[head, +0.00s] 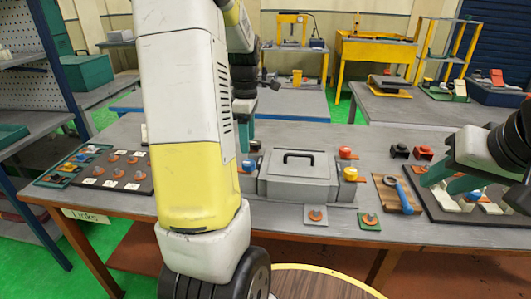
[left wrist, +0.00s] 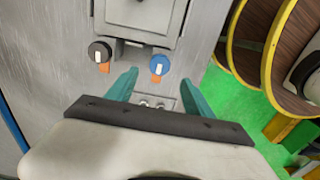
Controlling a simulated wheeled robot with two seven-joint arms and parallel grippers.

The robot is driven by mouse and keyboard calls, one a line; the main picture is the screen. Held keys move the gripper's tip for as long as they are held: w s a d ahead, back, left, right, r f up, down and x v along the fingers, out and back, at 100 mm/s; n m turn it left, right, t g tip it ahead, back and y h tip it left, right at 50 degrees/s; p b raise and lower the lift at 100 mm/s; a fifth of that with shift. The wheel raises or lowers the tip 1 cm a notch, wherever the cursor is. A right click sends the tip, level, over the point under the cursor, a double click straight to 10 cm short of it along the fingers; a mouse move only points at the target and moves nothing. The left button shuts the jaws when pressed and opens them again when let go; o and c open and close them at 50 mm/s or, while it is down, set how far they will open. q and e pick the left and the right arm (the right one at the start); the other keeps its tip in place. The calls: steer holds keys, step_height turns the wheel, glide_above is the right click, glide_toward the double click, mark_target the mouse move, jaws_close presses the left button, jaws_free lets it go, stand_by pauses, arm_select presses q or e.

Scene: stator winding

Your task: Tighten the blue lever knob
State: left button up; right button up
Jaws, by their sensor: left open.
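The blue lever knob (left wrist: 159,65) shows in the left wrist view, with a white lever bar and an orange tab below it. It also shows in the head view (head: 248,165), at the left side of a grey box with a black handle (head: 297,160). My left gripper (left wrist: 160,92) is open with nothing between its teal fingers. The blue knob lies just beyond and between the fingertips, apparently untouched. In the head view my left gripper (head: 245,137) is partly hidden by my own arm. My right gripper (head: 440,174) is over a dark mat at the right; its jaws are unclear.
A black lever knob (left wrist: 100,52) stands beside the blue one. A red knob (head: 346,153) and a yellow knob (head: 351,174) are at the box's right side. A blue wrench (head: 399,193) lies on a wooden board. Wooden reels (left wrist: 268,50) stand past the table's near edge.

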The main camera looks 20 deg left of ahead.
mark_target(249, 162)
arm_select(q)
step_height(249, 162, down, 8)
steer(key=shift+r, duration=0.1)
stand_by(0.4)
jaws_close()
